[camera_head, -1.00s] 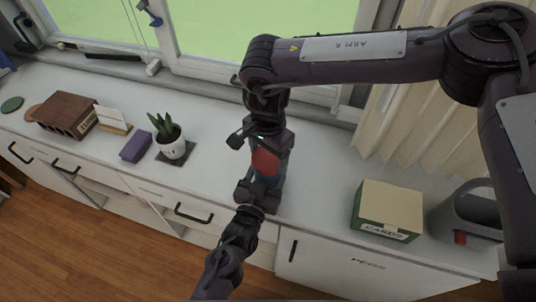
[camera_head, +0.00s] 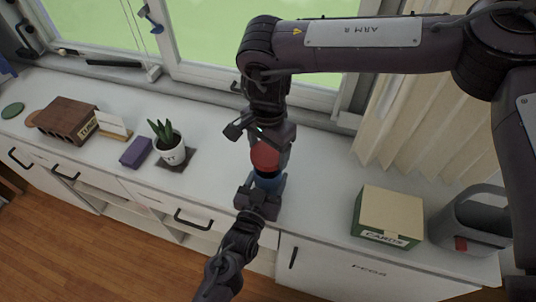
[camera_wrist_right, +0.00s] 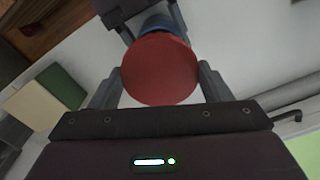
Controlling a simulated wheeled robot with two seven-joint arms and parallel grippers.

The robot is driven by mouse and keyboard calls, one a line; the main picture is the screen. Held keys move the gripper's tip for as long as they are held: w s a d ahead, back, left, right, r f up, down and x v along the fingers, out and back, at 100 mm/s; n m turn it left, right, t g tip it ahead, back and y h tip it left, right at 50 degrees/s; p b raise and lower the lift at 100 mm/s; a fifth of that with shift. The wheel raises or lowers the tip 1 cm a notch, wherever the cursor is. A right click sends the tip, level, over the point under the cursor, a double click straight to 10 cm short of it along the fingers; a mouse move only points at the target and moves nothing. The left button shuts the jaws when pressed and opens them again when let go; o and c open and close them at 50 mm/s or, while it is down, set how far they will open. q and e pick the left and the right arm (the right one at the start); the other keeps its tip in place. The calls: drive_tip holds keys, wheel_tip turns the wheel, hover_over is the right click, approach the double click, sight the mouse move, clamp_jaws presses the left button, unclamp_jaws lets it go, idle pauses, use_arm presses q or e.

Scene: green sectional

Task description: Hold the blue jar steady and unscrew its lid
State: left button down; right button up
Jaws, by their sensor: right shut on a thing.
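The blue jar (camera_head: 268,182) stands upright on the white counter, with its red lid (camera_head: 265,158) above it. My right gripper (camera_head: 268,150) comes down from above and is shut on the lid. In the right wrist view the round red lid (camera_wrist_right: 160,69) sits between the two fingers, and a strip of the blue jar (camera_wrist_right: 156,24) shows behind it. My left gripper (camera_head: 261,190) comes from the front, low at the counter, with its jaws on both sides of the blue body. I cannot tell whether the lid still touches the jar.
A green-and-cream box (camera_head: 388,215) and a grey container (camera_head: 474,218) stand to the right. The window is behind; the counter's front edge is close.

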use_arm(q)
drive_tip(key=shift+c, duration=1.3)
unclamp_jaws()
drive_tip(key=shift+s, duration=0.1)
